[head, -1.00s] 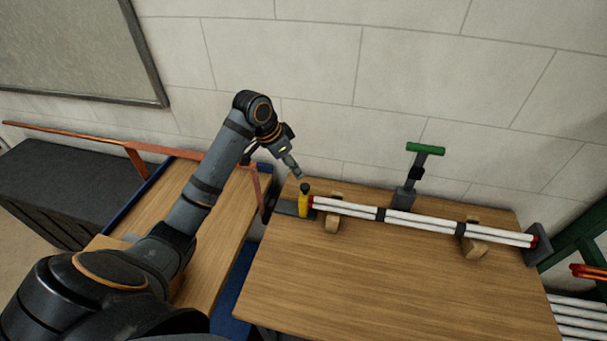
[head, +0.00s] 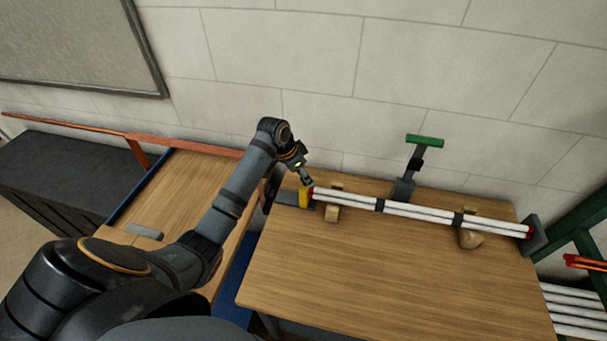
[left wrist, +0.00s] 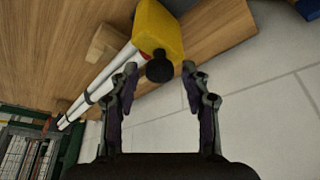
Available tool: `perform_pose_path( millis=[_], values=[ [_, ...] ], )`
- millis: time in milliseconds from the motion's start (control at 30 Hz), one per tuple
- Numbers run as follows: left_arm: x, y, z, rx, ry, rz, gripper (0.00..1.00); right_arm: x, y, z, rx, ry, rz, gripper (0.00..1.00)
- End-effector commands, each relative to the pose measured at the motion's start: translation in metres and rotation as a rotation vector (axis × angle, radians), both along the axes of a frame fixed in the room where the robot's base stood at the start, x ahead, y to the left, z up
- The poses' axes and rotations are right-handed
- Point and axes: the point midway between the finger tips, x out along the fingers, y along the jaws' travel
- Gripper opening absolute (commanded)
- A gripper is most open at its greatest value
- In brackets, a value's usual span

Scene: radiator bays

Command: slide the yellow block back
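The yellow block (head: 305,197) stands at the left end of a bundle of white tubes (head: 410,211) with red ends, on a grey rail (head: 287,198). It also shows in the left wrist view (left wrist: 160,30), with a black knob (left wrist: 160,69) on it. My left gripper (head: 308,183) is right at the top of the block. In the left wrist view its two fingers (left wrist: 159,72) are open, one on each side of the knob. I cannot tell whether they touch it. The knob is hidden in the head view. My right gripper is not in view.
Wooden cradles (head: 333,211) hold the tubes above the table (head: 370,280). A green-handled lever (head: 424,141) stands behind them, and a dark end plate (head: 536,234) is at the right end. The wall is close behind. The table front is clear.

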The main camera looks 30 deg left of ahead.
Motion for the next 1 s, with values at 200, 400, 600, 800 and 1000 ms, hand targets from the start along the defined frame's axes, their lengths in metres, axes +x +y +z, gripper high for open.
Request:
perform_pose_path(
  millis=[200, 400, 600, 800, 1000],
  values=[
    [0.0, 0.0, 0.0, 0.0, 0.0, 0.0, 0.13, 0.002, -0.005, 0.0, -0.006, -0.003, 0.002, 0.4],
    [0.0, 0.0, 0.0, -0.001, 0.0, 0.0, 0.0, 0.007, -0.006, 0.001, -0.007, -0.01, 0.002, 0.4],
    [-0.001, 0.004, 0.001, 0.0, 0.001, 0.001, 0.0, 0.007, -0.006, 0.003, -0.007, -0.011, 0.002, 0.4],
    [-0.012, 0.046, 0.004, 0.007, 0.005, 0.002, 0.0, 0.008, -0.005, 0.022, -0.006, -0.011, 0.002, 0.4],
    [-0.021, 0.082, 0.001, 0.003, 0.004, 0.003, 0.0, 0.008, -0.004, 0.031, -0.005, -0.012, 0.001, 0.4]
  ],
)
